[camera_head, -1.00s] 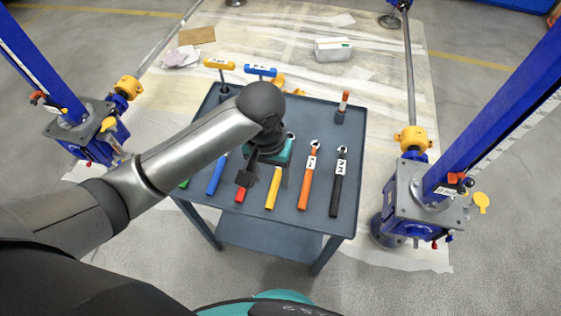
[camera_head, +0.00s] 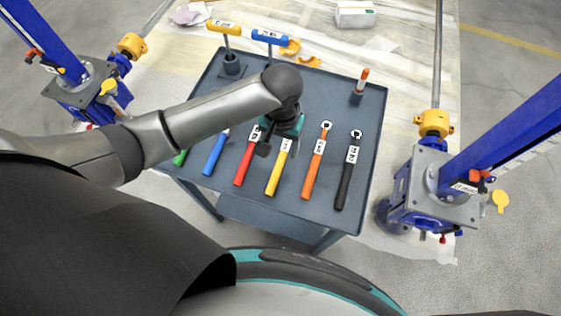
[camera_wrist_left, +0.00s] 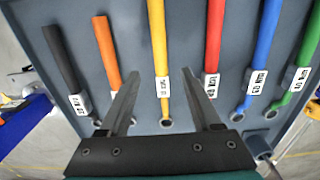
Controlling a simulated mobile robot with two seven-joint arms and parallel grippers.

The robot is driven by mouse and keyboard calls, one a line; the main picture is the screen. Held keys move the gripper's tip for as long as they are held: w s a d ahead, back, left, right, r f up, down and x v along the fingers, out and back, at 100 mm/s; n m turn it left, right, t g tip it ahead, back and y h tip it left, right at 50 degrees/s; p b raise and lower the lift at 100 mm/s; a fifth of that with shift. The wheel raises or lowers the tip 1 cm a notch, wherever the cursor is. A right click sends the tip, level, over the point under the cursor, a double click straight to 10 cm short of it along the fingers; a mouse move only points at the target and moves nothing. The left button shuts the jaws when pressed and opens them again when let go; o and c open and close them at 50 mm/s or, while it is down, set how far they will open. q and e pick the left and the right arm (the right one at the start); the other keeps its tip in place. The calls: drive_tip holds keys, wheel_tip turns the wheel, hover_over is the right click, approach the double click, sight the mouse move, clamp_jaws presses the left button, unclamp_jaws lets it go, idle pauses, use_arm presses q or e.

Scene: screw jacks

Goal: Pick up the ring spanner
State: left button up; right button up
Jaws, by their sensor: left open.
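Several ring spanners lie in a row on the grey table: green (camera_head: 181,156), blue (camera_head: 216,154), red (camera_head: 246,160), yellow (camera_head: 279,171), orange (camera_head: 315,165) and black (camera_head: 347,175). Each carries a white label too small to read surely. My left gripper (camera_head: 264,144) is above the table at the red and yellow spanners. In the left wrist view the left gripper (camera_wrist_left: 162,72) is open and empty, its fingers on either side of the yellow spanner (camera_wrist_left: 158,40), whose ring end shows between the finger bases. Contact is not visible. My right gripper is out of view.
The grey table (camera_head: 345,110) also holds yellow and blue T-handled tools (camera_head: 270,37) at the back and an orange-topped tool in a holder (camera_head: 359,90). Blue screw jacks stand left (camera_head: 85,85) and right (camera_head: 425,185). The table's middle back is clear.

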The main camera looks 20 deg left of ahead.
sight(280, 159)
use_arm(q)
drive_tip(key=shift+f, duration=0.3)
wheel_tip(280, 159, down, 5)
drive_tip(key=shift+r+b, duration=0.1)
drive_tip(key=shift+b, duration=1)
drive_tip(key=shift+c, duration=0.3)
clamp_jaws()
